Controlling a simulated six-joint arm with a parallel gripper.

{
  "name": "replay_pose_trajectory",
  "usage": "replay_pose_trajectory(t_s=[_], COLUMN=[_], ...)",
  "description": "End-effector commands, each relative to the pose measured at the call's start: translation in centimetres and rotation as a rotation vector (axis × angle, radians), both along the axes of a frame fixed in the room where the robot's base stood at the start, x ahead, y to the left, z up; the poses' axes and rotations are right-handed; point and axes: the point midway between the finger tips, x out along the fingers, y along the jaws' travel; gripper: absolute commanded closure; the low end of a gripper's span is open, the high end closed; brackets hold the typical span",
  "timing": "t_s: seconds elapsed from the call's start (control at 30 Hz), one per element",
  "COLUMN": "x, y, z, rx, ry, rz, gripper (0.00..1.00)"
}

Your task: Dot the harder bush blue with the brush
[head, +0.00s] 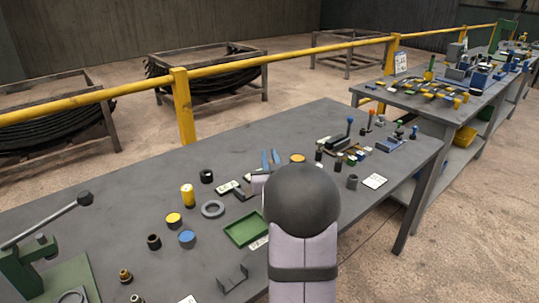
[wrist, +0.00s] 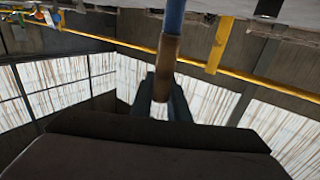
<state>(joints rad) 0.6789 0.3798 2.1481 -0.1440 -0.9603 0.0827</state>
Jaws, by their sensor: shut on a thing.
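My gripper (wrist: 165,84) is shut on the brush (wrist: 172,45), which shows in the wrist view as a brown and blue stick running up out of the frame between the dark fingers. Its tip is out of view. In the head view my arm hides most of the gripper and brush. Bush-like pieces stand on the bench: a black one (head: 206,176), another black one (head: 153,241), a brass one (head: 125,275) and a grey one (head: 352,182). I cannot tell which is harder. A round pot with a blue top (head: 187,238) stands left of the arm.
A lever press (head: 35,265) stands at the left. Small parts crowd the right end. The bench's back left (head: 110,195) is clear.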

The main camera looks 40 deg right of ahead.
Motion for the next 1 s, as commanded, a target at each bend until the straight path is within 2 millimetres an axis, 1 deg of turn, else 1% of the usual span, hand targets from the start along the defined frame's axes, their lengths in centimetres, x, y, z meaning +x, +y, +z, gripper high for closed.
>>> replay_pose_trajectory(t_s=[0.03, 0.3, 0.37, 0.77, 0.8, 0.87, 1.0], x=[0.0, 0.0, 0.6, 4.3, 4.1, 3.4, 2.1], y=[0.0, 0.0, 0.0, 0.1, 0.0, -0.1, -0.1], z=[-0.8, -3.5, -3.2, -3.4, -3.1, -3.5, -3.6], rx=[0.001, 0.002, 0.0, 0.0, 0.001, 0.001, -0.001], ry=[0.001, 0.001, 0.0, 0.0, 0.002, 0.001, 0.001], rz=[0.0, 0.0, 0.002, 0.002, 0.0, -0.002, -0.002], gripper=[1.0, 1.0, 1.0, 1.0, 1.0, 1.0, 1.0])
